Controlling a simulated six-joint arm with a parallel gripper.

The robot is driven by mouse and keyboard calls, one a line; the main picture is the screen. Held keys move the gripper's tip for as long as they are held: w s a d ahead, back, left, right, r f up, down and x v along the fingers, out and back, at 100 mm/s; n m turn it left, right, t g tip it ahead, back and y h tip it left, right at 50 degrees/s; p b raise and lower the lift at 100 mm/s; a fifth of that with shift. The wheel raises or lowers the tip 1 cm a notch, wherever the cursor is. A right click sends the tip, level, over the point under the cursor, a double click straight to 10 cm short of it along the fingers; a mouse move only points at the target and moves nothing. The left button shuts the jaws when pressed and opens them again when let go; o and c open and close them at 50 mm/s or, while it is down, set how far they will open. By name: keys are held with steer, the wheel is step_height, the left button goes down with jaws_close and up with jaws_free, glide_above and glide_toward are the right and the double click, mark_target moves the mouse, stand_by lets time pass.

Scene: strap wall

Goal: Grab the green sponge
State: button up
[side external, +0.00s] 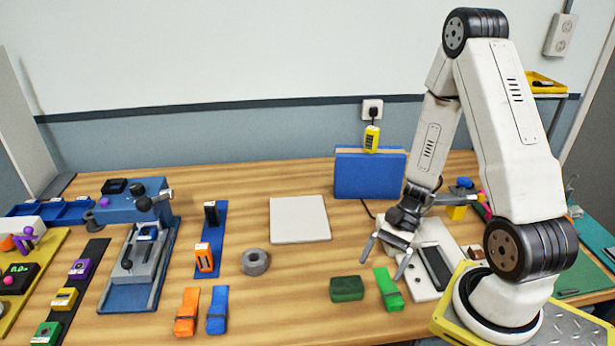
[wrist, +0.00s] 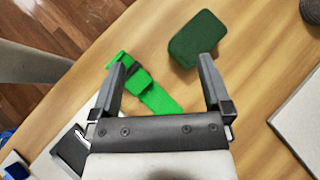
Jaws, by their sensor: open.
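The green sponge (side external: 346,288) is a dark green block lying flat on the wooden table, near the front in the side view. In the wrist view the sponge (wrist: 197,39) lies beyond the fingertips, ahead of the right finger. My gripper (side external: 385,258) is open and empty, above the table and up and to the right of the sponge in the side view. In the wrist view my gripper (wrist: 163,62) has a bright green strap (wrist: 146,86) below and between its fingers, nearer the left one. This strap (side external: 388,289) lies just right of the sponge.
A white panel with a dark slot (side external: 433,262) lies right of the strap. A grey ring (side external: 255,262) and a pale square plate (side external: 300,219) lie left of the sponge. Orange (side external: 187,312) and blue (side external: 217,310) straps lie further left. The table between ring and sponge is clear.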

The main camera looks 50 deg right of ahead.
mark_target(349, 284)
steer(key=m+t, duration=0.1)
steer(key=d+f+m+t+y, duration=0.1)
steer(key=m, duration=0.1)
steer(key=shift+w+y, duration=0.2)
steer(key=shift+y, duration=0.1)
steer(key=m+t, duration=0.1)
steer(key=d+m+t, duration=0.1)
steer(key=m+t, duration=0.1)
steer(key=shift+w+d+f+y, duration=0.2)
steer(key=shift+w+f+y, duration=0.15)
steer(key=shift+y, duration=0.05)
steer(key=shift+x, duration=1.3)
steer(key=shift+x, duration=2.6)
steer(key=c, duration=1.2)
